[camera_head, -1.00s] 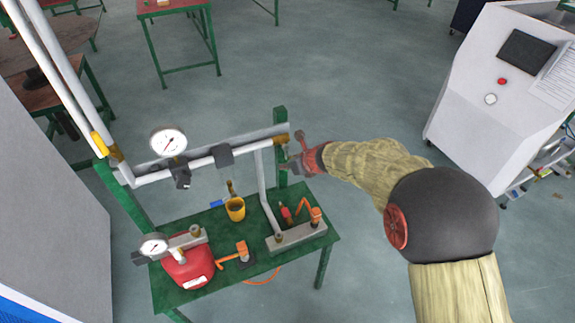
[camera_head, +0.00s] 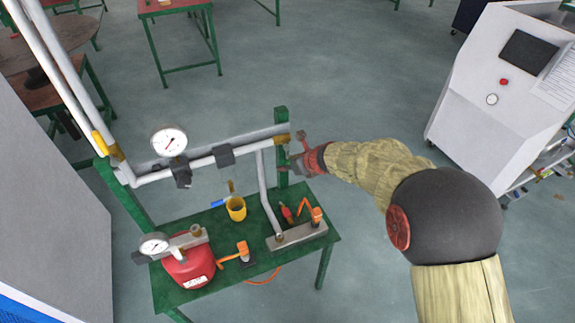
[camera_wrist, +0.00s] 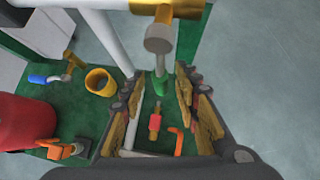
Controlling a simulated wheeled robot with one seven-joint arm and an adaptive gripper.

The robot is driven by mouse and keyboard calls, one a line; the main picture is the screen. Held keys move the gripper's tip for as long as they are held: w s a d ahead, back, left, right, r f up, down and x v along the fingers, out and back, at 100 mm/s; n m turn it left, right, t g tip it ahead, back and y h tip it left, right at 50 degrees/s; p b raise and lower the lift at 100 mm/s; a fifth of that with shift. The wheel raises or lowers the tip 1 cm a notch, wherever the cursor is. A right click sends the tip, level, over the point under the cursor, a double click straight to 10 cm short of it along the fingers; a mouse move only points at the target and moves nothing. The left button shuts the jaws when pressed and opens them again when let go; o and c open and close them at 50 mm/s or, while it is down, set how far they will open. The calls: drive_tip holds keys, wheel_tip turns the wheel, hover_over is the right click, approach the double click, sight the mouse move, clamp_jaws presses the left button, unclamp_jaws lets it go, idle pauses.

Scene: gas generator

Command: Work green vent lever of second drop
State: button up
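The green vent lever (camera_wrist: 160,84) shows in the wrist view. It hangs on a grey stem below a brass and grey valve fitting (camera_wrist: 158,38) at the end of a pipe. My gripper (camera_wrist: 156,78) is open, with one finger on each side of the lever; I cannot tell whether either finger touches it. In the head view my gripper (camera_head: 294,160) is at the right end of the horizontal pipe (camera_head: 205,158), beside the brass fitting (camera_head: 282,140). The green lever cannot be made out in the head view.
The green table (camera_head: 185,288) below holds a red tank (camera_head: 190,268), a yellow cup (camera_head: 236,208), orange-handled valves (camera_head: 243,250) and a red-handled tool (camera_head: 286,213). Pressure gauges (camera_head: 169,141) stand left. A green post (camera_head: 282,178) is close to my gripper.

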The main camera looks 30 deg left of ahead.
drive_tip(key=v, duration=1.1)
drive_tip(key=shift+d+r, duration=0.25)
drive_tip(key=shift+s, duration=0.15)
drive_tip(key=s+d+f+n+g+h, duration=0.25)
drive_tip(key=s+d+n, duration=0.55)
drive_tip(key=s+n, duration=0.55)
drive_tip(key=s+d+r+n+t+h, duration=0.1)
drive_tip(key=s+d+r+n, duration=0.2)
drive_tip(key=d, duration=0.8)
drive_tip(key=s+d+r+n+t+h+p, duration=0.1)
drive_tip(key=s+d+r+n, duration=0.3)
drive_tip(key=d, duration=0.8)
drive_tip(key=s+d+r+n+t+h, duration=0.2)
drive_tip(key=s+d+r, duration=0.5)
drive_tip(key=d, duration=0.4)
drive_tip(key=shift+d+r+n+h, duration=0.25)
drive_tip(key=shift+r+n+h, duration=0.45)
drive_tip(key=shift+n+h, duration=0.05)
